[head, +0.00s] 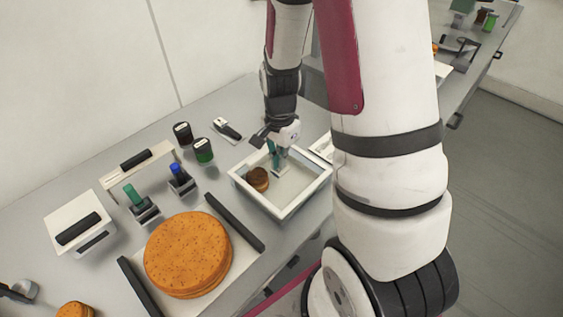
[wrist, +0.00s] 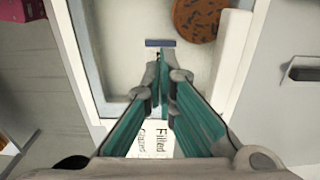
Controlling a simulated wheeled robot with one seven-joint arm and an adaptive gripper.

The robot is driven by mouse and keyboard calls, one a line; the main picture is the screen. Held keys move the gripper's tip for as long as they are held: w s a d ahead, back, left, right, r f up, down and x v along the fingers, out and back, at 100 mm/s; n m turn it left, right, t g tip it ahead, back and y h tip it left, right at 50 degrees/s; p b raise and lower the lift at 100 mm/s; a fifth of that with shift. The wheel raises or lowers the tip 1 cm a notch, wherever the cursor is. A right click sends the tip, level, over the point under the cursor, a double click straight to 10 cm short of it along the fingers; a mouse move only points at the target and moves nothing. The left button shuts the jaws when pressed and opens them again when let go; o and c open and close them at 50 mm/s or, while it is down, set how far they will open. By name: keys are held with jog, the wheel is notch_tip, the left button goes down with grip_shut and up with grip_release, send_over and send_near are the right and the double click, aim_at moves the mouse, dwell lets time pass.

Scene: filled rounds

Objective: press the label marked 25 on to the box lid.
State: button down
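The white-walled box (head: 238,181) stands on the grey table in the head view, a pale flat surface inside its rim. My gripper (head: 277,164) points down inside the rim, its green fingers close together. In the wrist view the fingertips (wrist: 161,88) nearly meet over the pale surface, with a thin dark piece between them. Just beyond the tips is a small flat piece with a blue edge (wrist: 160,43), apparently the label; its number is not readable. A pale patch shows under the fingers in the head view. I cannot tell whether it touches the surface.
A brown round (head: 258,179) lies inside the box at left. Left of the box are a large orange speckled round (head: 187,254) between dark bars, green and blue stampers, and two dark jars. A printed card (wrist: 155,141) reading "Filled" lies outside the box, near the wrist.

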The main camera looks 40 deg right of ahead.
notch_tip(320, 180, up, 6)
jog(key=p, duration=0.2)
jog(key=shift+r+p, duration=0.25)
jog(key=shift+p, duration=0.1)
dwell(0.3)
dwell(0.4)
jog(key=s+a+r+n+t+b, duration=0.1)
jog(key=a+r+n, duration=0.25)
jog(key=r, duration=0.35)
jog(key=s+a+r+n+t, duration=0.2)
jog(key=a+r+n, duration=0.15)
jog(key=r, duration=0.35)
jog(key=s+a+r+n+t+b, duration=0.1)
jog(key=s+a+r+n, duration=0.3)
jog(key=s+r+n, duration=0.4)
jog(key=s+t, duration=0.1)
jog(key=s, duration=0.1)
jog(key=shift+s+n+t+b, duration=0.3)
jog(key=shift+n+b, duration=0.1)
